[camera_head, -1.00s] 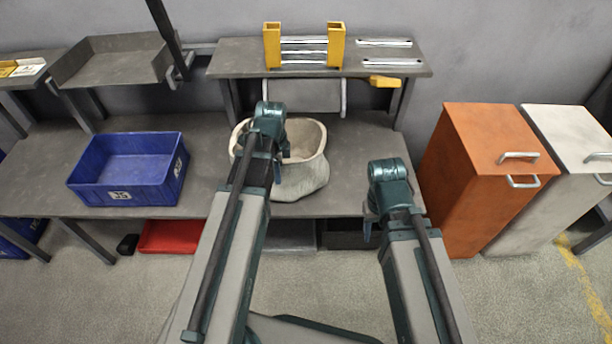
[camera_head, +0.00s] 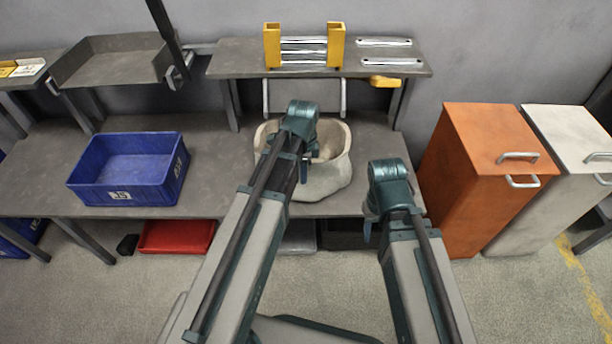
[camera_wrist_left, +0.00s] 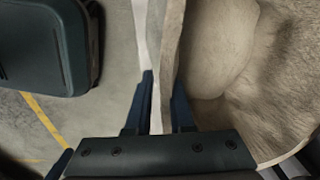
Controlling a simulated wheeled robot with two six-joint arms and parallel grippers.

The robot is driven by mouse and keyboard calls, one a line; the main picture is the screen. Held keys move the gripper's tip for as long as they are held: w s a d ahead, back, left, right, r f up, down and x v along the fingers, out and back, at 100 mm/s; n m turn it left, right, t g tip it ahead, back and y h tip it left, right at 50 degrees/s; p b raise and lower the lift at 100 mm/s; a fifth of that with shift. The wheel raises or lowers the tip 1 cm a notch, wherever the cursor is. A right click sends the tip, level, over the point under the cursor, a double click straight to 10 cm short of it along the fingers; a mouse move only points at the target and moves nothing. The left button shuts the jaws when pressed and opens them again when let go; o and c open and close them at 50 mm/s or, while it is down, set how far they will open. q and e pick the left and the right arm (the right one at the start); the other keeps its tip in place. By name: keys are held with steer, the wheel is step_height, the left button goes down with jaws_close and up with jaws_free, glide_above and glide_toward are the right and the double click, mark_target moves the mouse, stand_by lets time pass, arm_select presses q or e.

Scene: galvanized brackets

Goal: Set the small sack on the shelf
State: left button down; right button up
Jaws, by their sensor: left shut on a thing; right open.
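The small sack (camera_head: 330,178) is pale beige and open at the top. In the head view it is over the middle of the workbench, partly hidden behind my left arm; I cannot tell whether it touches the bench. My left gripper (camera_head: 303,170) is shut on the sack's rim. In the left wrist view, the sack's wall (camera_wrist_left: 172,50) passes between the fingers of the gripper (camera_wrist_left: 163,95), and its hollow inside opens to the right. My right gripper (camera_head: 370,230) is open and empty, right of the sack. The raised grey shelf (camera_head: 232,62) stands behind the sack.
A yellow rack (camera_head: 272,45) and metal bars (camera_head: 385,43) sit on the shelf; its left end is clear. A blue crate (camera_head: 125,195) stands on the workbench (camera_head: 215,180) at left. Orange (camera_head: 475,190) and white cabinets (camera_head: 560,140) stand at right.

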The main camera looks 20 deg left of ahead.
arm_select(q)
steer(key=shift+w+d, duration=0.1)
steer(key=shift+d, duration=0.3)
steer(key=shift+f+b, duration=0.75)
steer(key=shift+b, duration=0.05)
steer(key=c, duration=0.8)
jaws_free()
